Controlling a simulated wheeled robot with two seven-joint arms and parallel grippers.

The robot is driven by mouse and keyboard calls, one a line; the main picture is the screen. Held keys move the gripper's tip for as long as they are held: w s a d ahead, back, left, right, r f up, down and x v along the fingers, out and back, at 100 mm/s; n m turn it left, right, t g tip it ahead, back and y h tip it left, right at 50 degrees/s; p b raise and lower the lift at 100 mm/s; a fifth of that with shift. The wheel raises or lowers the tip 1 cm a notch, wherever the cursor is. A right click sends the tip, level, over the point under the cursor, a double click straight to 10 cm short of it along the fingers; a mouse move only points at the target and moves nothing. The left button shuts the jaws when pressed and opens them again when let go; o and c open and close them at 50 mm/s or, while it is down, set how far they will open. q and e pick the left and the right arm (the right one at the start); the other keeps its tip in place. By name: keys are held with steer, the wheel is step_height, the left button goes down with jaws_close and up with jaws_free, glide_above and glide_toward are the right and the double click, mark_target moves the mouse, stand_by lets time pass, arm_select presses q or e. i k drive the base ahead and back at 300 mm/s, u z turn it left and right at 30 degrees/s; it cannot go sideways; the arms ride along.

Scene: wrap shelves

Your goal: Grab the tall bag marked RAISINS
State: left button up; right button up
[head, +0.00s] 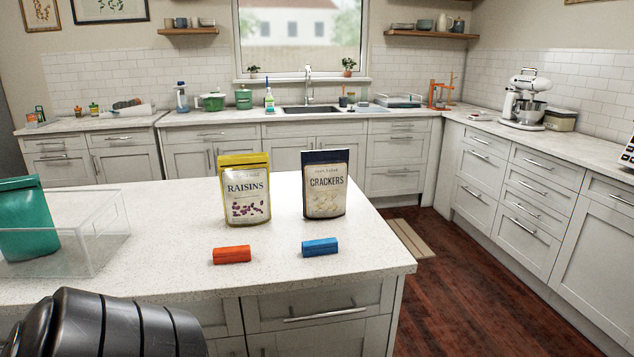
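The tall RAISINS bag (245,190) stands upright on the speckled white island counter (180,235). It has a yellow top band and a cream front with dark raisins printed low on it. Part of one of my arms shows as a dark, rounded piece at the lower left, below and left of the bag and apart from it. No gripper fingers are visible in the head view, and nothing touches the bag.
A red block (232,254) and a blue block (320,246) lie in front. A clear bin (100,240) with a teal bag (27,222) is at the left. The counter's right front corner is clear.

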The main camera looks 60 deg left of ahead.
mark_target(244, 178)
steer(key=i, duration=1.85)
steer(key=u, duration=4.45)
steer(key=i, duration=0.2)
steer(key=z, duration=0.1)
